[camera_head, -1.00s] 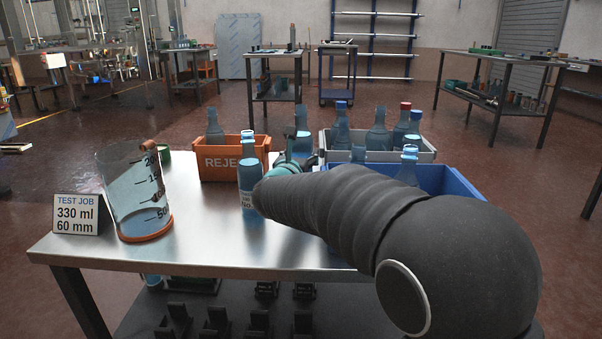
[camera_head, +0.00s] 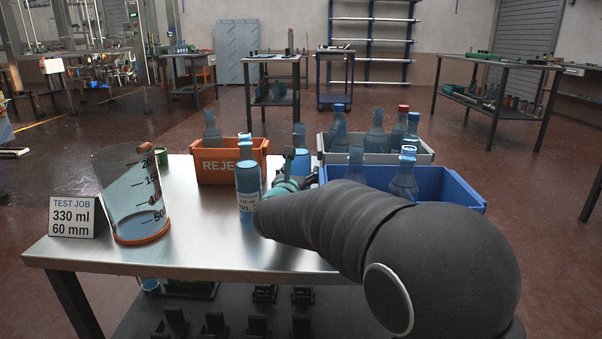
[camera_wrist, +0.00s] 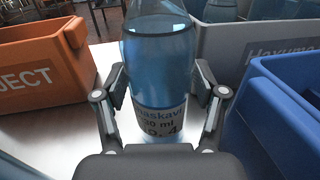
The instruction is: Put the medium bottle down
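A blue see-through bottle (camera_head: 300,161) stands upright between the orange and grey crates, partly behind my gripper (camera_head: 289,181) in the head view. In the wrist view the bottle (camera_wrist: 160,75) fills the middle, with a label reading partly "30 ml" and "No. 4". My gripper (camera_wrist: 160,95) has one finger on each side of it, and the pads appear to touch it. Its base is at or very close to the metal table (camera_head: 190,245); a small gap cannot be ruled out. Another blue labelled bottle (camera_head: 248,187) stands on the table left of my gripper.
An orange REJECT crate (camera_head: 206,172) is behind left, holding a bottle. A grey crate (camera_head: 426,157) and a blue crate (camera_head: 447,193) with bottles are to the right. A measuring jug (camera_head: 130,195) and a sign (camera_head: 75,217) stand at the left.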

